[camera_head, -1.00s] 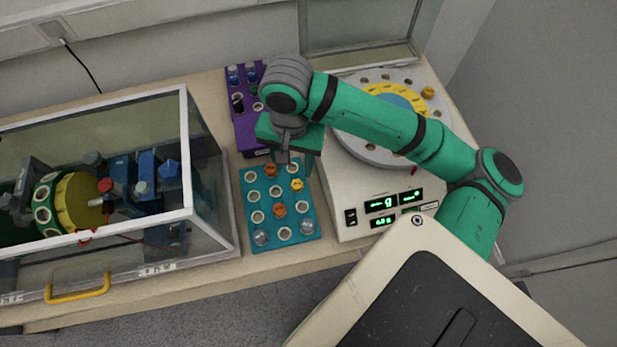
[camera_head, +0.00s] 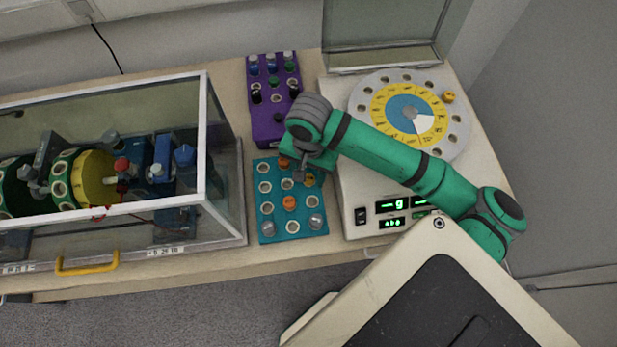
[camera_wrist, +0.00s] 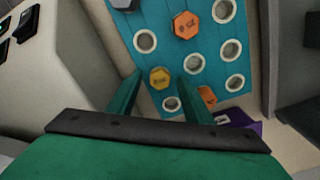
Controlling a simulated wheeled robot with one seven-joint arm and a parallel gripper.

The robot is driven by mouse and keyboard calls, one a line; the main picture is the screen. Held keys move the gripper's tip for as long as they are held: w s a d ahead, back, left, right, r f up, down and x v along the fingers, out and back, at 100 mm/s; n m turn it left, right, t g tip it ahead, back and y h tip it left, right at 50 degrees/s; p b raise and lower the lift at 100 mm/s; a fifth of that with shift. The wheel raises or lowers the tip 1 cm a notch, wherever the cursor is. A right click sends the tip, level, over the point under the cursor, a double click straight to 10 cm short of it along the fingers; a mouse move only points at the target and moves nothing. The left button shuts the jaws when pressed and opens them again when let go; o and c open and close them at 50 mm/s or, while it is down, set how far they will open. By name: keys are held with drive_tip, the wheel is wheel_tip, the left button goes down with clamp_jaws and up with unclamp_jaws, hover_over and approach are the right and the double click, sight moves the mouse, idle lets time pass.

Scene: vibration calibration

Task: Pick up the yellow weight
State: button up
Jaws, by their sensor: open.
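The yellow weight (camera_wrist: 159,77) sits in a hole of the teal rack (camera_wrist: 208,57) in the wrist view. It lies between the two fingertips of my gripper (camera_wrist: 163,80), nearer the left one; I cannot tell the height gap. The fingers are open and hold nothing. In the head view my gripper (camera_head: 314,168) is over the upper right of the teal rack (camera_head: 261,213), and the yellow weight (camera_head: 309,181) shows partly beside it.
An orange weight (camera_wrist: 186,25) and another orange weight (camera_wrist: 207,95) sit in the same rack. A purple rack (camera_head: 263,127) is behind it. A glass-walled case (camera_head: 222,190) stands left, and a balance with a round dial (camera_head: 457,132) right.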

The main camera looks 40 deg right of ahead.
drive_tip(key=shift+f, duration=0.1)
drive_tip(key=shift+c, duration=0.3)
drive_tip(key=c, duration=1)
drive_tip(key=shift+c, duration=0.2)
drive_tip(key=shift+w, duration=0.1)
